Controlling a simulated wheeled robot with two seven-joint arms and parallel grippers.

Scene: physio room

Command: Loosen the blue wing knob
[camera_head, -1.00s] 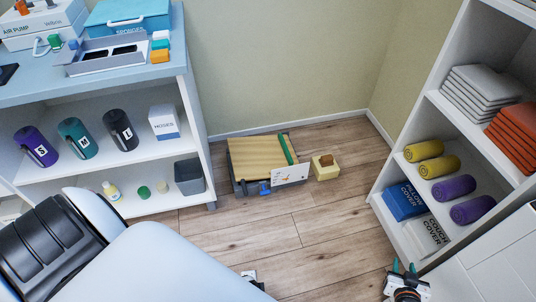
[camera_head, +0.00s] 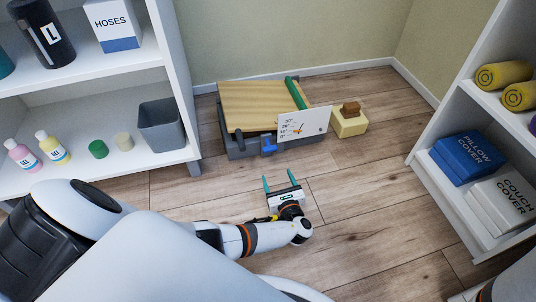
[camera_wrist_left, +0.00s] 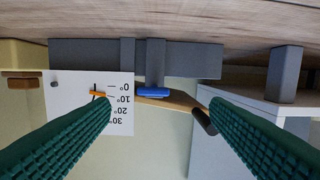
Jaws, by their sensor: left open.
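The blue wing knob (camera_head: 268,144) sits on the front of a low grey device (camera_head: 240,149) with a tilted wooden board (camera_head: 255,103) on the floor. Beside the knob is a white angle plate (camera_head: 312,123) with degree marks and an orange pointer. My left gripper (camera_head: 279,180) is open and empty in front of the knob, its teal fingers pointing at the device. In the left wrist view, which looks upside down, the knob (camera_wrist_left: 153,92) appears between the two green fingers (camera_wrist_left: 160,106), apart from both. My right gripper is out of view.
A cream block with a brown top (camera_head: 349,121) stands right of the device. A white shelf with a grey bin (camera_head: 162,124) is on the left, another with boxed covers (camera_head: 466,158) on the right.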

